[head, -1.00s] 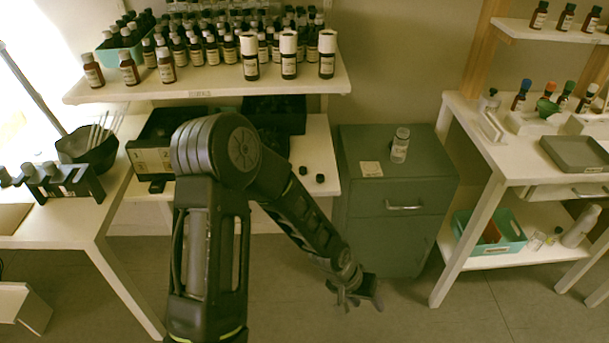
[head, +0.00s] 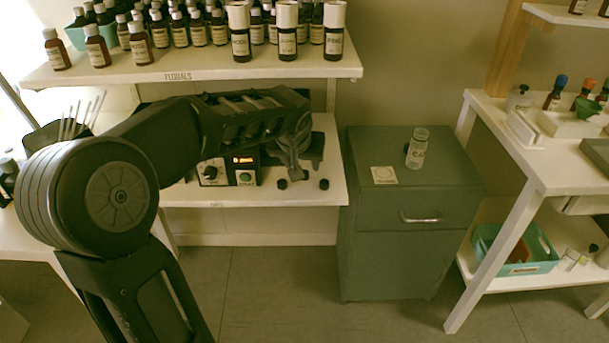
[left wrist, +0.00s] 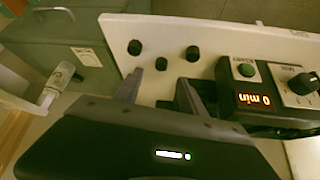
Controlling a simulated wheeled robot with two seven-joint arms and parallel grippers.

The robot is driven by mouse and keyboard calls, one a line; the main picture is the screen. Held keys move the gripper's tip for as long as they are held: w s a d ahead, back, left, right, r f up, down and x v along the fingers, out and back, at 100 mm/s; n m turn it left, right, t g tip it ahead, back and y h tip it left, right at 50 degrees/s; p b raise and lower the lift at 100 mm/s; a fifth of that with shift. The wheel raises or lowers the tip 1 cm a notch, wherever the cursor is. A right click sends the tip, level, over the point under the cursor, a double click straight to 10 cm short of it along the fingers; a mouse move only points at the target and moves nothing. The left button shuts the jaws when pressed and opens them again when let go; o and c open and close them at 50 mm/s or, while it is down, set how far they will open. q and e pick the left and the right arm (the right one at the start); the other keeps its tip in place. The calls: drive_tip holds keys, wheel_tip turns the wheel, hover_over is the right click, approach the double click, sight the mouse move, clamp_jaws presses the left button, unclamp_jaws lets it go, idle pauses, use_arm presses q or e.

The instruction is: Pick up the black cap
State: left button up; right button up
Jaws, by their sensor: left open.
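Small black caps lie on the white lower shelf (head: 240,222). The head view shows one black cap (head: 324,184) near the shelf's right end and another black cap (head: 282,184) to its left. The left wrist view shows three: a left cap (left wrist: 134,47), a middle cap (left wrist: 161,63) and a right cap (left wrist: 193,53). My left gripper (head: 292,163) is open and empty over this shelf, just behind the caps in the head view. In the left wrist view, its fingers (left wrist: 160,88) point toward the caps, with the middle one between their lines. My right gripper is out of view.
A black device (head: 243,170) with a lit display stands on the shelf left of the caps. A grey-green cabinet (head: 400,265) at the right bears a clear labelled bottle (head: 417,150) and a pale card (head: 384,175). An upper shelf (head: 190,70) with brown bottles hangs above my arm.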

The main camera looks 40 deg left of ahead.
sight(303, 181)
use_arm(q)
drive_tip(key=shift+x, duration=0.75)
drive_tip(key=b+x, duration=0.1)
drive_tip(key=x, duration=0.4)
drive_tip(key=shift+a+f, duration=0.15)
drive_tip(key=shift+f, duration=0.05)
clamp_jaws()
idle(0.4)
